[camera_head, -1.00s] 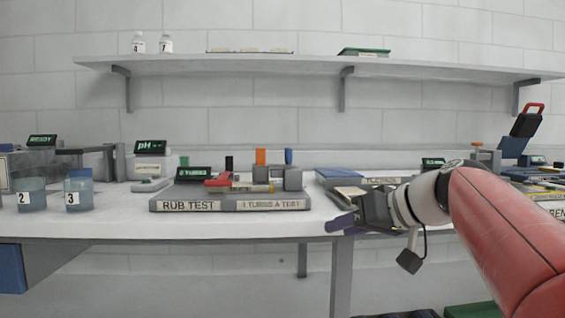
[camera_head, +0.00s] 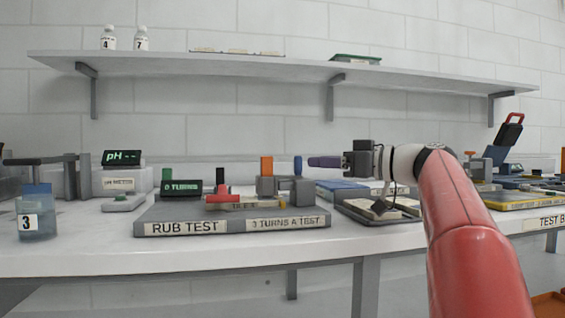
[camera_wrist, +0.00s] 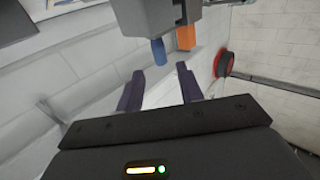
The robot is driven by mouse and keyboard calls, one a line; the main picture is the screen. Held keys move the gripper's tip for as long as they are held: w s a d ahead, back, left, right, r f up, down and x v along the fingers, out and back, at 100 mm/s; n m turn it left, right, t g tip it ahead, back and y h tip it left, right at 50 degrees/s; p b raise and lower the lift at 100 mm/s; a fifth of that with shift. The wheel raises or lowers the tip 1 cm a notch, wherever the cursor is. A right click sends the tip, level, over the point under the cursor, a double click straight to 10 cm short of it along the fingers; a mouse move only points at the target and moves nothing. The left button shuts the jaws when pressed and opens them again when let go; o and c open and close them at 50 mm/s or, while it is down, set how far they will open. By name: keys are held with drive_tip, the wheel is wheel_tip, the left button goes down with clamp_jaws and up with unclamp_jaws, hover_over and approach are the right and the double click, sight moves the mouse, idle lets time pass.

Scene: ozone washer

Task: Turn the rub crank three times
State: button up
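The rub test unit (camera_head: 190,213) has a flat grey base, and its display (camera_head: 182,187) appears to read 0 TURNS. An upright blue peg (camera_head: 298,166) rises at its right end beside a grey block, with a taller orange post (camera_head: 266,167) to its left. I cannot tell for sure which part is the crank. My gripper (camera_head: 312,162) points left, level with the blue peg's top and just right of it in the picture. In the wrist view my gripper (camera_wrist: 160,70) is open and empty, with the blue peg (camera_wrist: 158,52) ahead between the finger lines.
A red part (camera_head: 222,198) lies across the unit's middle. A pH meter (camera_head: 115,179) and a jar marked 3 (camera_head: 37,215) stand left. A dark tray (camera_head: 375,213) lies below my wrist. A shelf (camera_head: 280,68) runs above; the space between is clear.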

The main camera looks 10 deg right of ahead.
sight(298, 175)
drive_tip(key=p+x, duration=0.1)
drive_tip(key=x, duration=0.6)
drive_tip(key=shift+s, duration=0.1)
drive_tip(key=shift+c, duration=0.5)
clamp_jaws()
